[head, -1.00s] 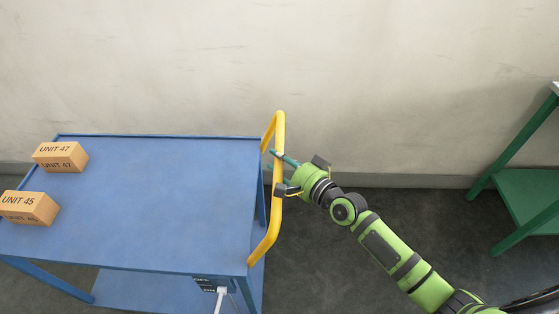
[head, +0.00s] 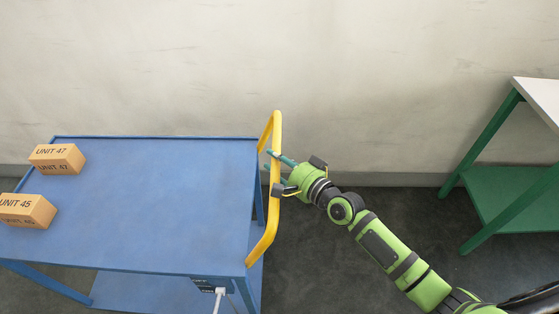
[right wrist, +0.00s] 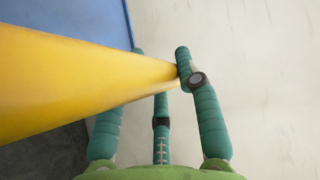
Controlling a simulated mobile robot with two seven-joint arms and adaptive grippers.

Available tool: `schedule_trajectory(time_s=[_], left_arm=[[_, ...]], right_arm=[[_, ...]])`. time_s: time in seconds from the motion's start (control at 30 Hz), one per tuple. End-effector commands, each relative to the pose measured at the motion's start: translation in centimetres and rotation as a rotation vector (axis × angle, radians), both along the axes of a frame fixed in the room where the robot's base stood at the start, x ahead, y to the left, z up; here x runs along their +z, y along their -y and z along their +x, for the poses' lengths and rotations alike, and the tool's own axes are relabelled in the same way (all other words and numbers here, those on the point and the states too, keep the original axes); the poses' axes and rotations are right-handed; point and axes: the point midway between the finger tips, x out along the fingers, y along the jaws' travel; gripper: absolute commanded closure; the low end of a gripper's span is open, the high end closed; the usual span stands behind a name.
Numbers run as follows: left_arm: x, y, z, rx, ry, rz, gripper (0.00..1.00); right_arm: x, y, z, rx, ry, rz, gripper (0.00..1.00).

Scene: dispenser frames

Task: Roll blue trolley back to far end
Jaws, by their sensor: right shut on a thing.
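The blue trolley (head: 150,195) stands at the left of the head view, with a lower shelf and a yellow push handle (head: 274,135) at its right end. My right gripper (head: 275,174) is shut on that handle near its middle. In the right wrist view the yellow handle (right wrist: 70,85) runs between the green fingers (right wrist: 165,85), and a strip of the blue top (right wrist: 75,20) shows behind it. My left gripper is in neither view.
Two orange boxes, UNIT 47 (head: 57,159) and UNIT 45 (head: 27,211), lie on the trolley top. A white plug with a cable (head: 220,293) sits at its near side. A green-framed table (head: 500,190) stands at the right. A pale wall (head: 300,60) runs behind; dark floor between is clear.

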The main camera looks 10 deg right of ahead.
Motion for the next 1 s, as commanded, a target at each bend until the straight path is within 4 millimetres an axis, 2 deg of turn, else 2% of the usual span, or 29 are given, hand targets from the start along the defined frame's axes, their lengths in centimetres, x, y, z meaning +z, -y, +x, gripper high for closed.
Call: schedule_trajectory(time_s=[0.37, 0.4, 0.43, 0.47, 0.83, 1.0], left_arm=[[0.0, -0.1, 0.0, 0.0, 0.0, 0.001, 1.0], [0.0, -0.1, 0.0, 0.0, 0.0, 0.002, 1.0], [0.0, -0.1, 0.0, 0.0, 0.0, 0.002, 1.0], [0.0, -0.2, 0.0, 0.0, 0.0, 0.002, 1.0], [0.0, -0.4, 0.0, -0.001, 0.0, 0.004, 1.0], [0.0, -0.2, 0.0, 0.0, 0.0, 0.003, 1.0]], right_arm=[[0.0, 0.4, 0.1, -0.004, 0.003, -0.01, 1.0], [-0.1, 0.4, 0.1, -0.005, 0.003, -0.01, 0.58], [0.0, 0.4, 0.1, -0.005, 0.003, -0.01, 0.46], [0.0, 0.4, 0.1, -0.004, 0.003, -0.01, 0.41], [0.0, 0.3, -0.2, -0.002, -0.001, -0.004, 0.41], [0.2, 1.4, -2.2, -0.001, -0.002, -0.006, 0.41]])
